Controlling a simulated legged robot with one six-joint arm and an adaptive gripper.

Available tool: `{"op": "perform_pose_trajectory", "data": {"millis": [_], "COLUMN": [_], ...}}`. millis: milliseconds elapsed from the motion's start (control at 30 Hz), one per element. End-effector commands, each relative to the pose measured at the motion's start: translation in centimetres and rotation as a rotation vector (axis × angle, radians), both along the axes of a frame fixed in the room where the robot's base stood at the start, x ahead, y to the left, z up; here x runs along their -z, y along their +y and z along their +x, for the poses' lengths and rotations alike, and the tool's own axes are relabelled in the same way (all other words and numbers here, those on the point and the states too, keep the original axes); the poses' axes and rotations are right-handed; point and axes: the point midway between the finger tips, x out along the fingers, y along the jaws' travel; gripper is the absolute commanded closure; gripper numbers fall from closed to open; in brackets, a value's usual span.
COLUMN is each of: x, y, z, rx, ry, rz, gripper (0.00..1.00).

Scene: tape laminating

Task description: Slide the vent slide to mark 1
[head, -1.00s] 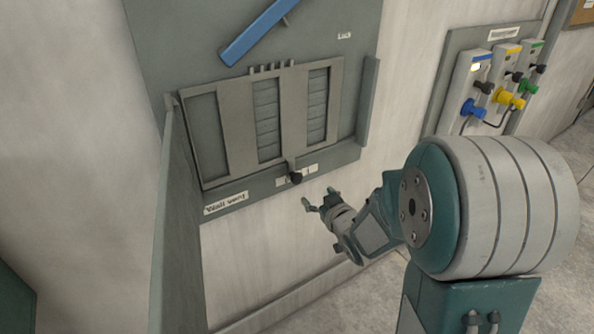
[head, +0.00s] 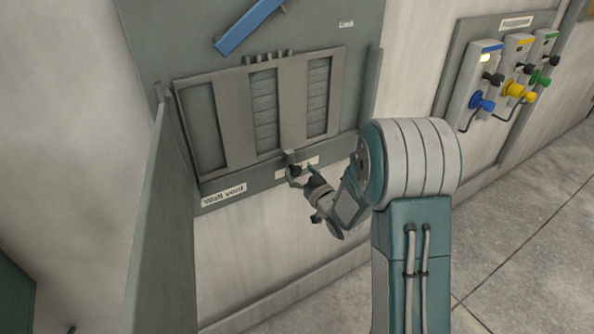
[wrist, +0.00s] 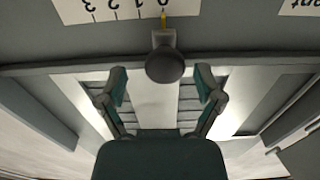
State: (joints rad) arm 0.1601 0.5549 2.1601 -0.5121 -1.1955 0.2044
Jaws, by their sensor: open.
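The vent slide is a grey slatted panel (head: 236,115) in the wall vent, with a dark round knob (head: 295,170) at its lower edge. In the wrist view the knob (wrist: 165,65) shows a yellow pointer (wrist: 163,20) at the 0 mark of a white scale (wrist: 115,10). The scale reads upside down there, with 1, 2 and 3 to the left of 0. My gripper (wrist: 162,82) is open and empty, its two fingers spread either side of the knob's line. In the head view my gripper (head: 303,180) is right at the knob; whether it touches is unclear.
A grey side panel (head: 148,215) stands out left of the vent. A blue bar (head: 248,27) sits above it. To the right, a wall board holds blue (head: 481,102), yellow (head: 519,90) and green (head: 540,77) connectors. The wall below the vent is clear.

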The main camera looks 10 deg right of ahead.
Motion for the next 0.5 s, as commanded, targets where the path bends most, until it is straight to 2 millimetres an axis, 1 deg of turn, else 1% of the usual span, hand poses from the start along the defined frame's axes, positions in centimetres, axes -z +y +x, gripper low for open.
{"op": "perform_pose_trajectory", "data": {"millis": [33, 167, 433, 467, 500], "x": [0.06, 0.04, 0.01, 0.01, 0.01], "y": [0.36, 0.65, 0.64, 0.64, 0.63], "z": [0.55, 1.29, 1.43, 1.43, 1.43], "rx": [-0.002, -0.002, -0.001, -0.001, -0.001], "ry": [0.001, 0.001, 0.001, 0.001, 0.001], "rz": [-0.001, -0.001, 0.000, 0.000, 0.000], "gripper": [0.15, 0.15, 0.15, 0.29, 0.47]}}
